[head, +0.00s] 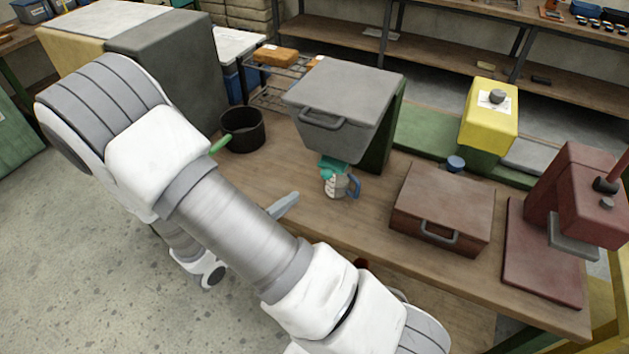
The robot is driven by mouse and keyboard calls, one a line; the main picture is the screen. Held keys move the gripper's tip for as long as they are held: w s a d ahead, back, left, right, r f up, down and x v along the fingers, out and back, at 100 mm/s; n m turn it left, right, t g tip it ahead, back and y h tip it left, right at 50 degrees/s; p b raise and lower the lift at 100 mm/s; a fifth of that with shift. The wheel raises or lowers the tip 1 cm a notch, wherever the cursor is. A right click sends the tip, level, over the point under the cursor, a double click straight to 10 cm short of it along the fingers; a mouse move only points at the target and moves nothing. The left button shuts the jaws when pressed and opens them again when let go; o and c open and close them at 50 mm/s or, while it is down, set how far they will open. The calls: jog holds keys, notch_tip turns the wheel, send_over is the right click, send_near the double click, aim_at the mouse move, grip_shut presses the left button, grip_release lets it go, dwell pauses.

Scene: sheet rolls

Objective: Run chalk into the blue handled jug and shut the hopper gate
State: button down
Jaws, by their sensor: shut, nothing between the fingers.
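The jug (336,186) with a blue handle (354,187) stands on the workbench, under the front of a large grey hopper (345,105). Its handle points right. It looks pale or clear with markings; I cannot tell how much chalk is in it. A teal part (333,163), perhaps the gate, sits at the hopper's bottom, just above the jug's mouth. I cannot tell whether it is open or whether chalk is flowing. My arm crosses the foreground and hides part of the bench. My gripper is not visible, hidden behind my arm.
A black pot (242,130) with a green handle stands left of the hopper. A grey-blue tapered piece (284,205) shows beside my arm. A brown box (443,205), a yellow dispenser (489,115) above a small blue cup (456,163), and a red press (582,195) stand right.

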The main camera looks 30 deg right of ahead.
aim_at(323, 172)
jog(key=x, duration=0.9)
jog(key=shift+w+d, duration=0.15)
jog(key=shift+d, duration=0.25)
jog(key=shift+w+d+p, duration=0.45)
jog(key=shift+w+d, duration=0.15)
jog(key=shift+d, duration=0.15)
jog(key=shift+r, duration=0.1)
